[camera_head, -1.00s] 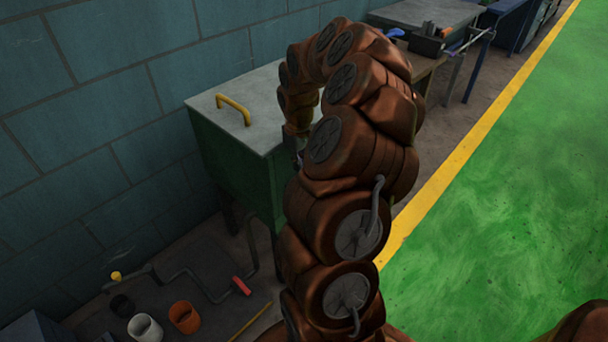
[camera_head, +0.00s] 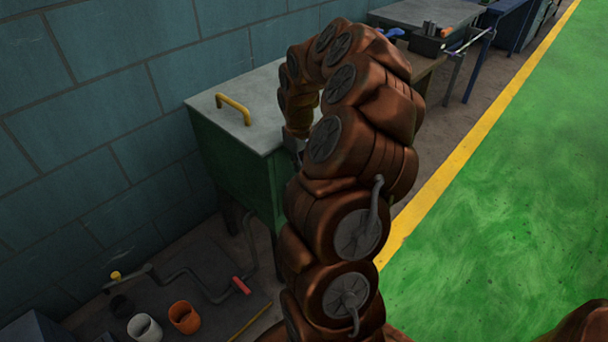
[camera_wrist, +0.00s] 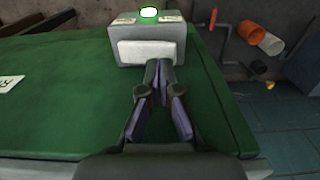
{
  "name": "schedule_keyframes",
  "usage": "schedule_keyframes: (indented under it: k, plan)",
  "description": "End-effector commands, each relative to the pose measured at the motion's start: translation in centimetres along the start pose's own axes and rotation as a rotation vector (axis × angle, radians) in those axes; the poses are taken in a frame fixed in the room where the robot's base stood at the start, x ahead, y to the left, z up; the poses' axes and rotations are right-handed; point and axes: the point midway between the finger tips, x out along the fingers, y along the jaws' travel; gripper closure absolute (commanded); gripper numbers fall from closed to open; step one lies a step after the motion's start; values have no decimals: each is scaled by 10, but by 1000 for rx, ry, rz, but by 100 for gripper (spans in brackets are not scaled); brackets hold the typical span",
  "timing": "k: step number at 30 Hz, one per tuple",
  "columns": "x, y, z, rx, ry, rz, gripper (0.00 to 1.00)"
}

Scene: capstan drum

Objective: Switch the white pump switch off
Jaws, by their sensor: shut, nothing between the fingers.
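The white pump switch (camera_wrist: 147,52) is a wide pale plate on the face of a small grey box (camera_wrist: 178,40), seen in the wrist view. The box is fixed to the green cabinet (camera_wrist: 60,90). A lamp (camera_wrist: 148,13) on the box glows white with a green rim. My gripper (camera_wrist: 160,68) has its fingers together and empty. Its tips overlap the switch's lower right edge in the picture; I cannot tell whether they touch it. In the head view the arm hides the switch and box, and the green cabinet (camera_head: 228,160) shows beside it.
A yellow handle (camera_head: 233,108) stands on the cabinet's grey top. A crank with a red grip (camera_head: 242,286), an orange cup (camera_head: 184,318) and a white cup (camera_head: 144,328) lie low at the left. A workbench (camera_head: 425,14) stands behind. The green floor at right is clear.

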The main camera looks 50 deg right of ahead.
Motion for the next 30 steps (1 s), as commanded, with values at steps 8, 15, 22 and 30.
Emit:
schedule_keyframes:
  k: [8, 15, 22, 30]
  plan:
    - [4, 0, 0, 0, 0, 0, 100]
    - [7, 0, 0, 0, -1, 0, 100]
    - [9, 0, 0, 0, -1, 0, 100]
    - [11, 0, 0, 0, -1, -1, 100]
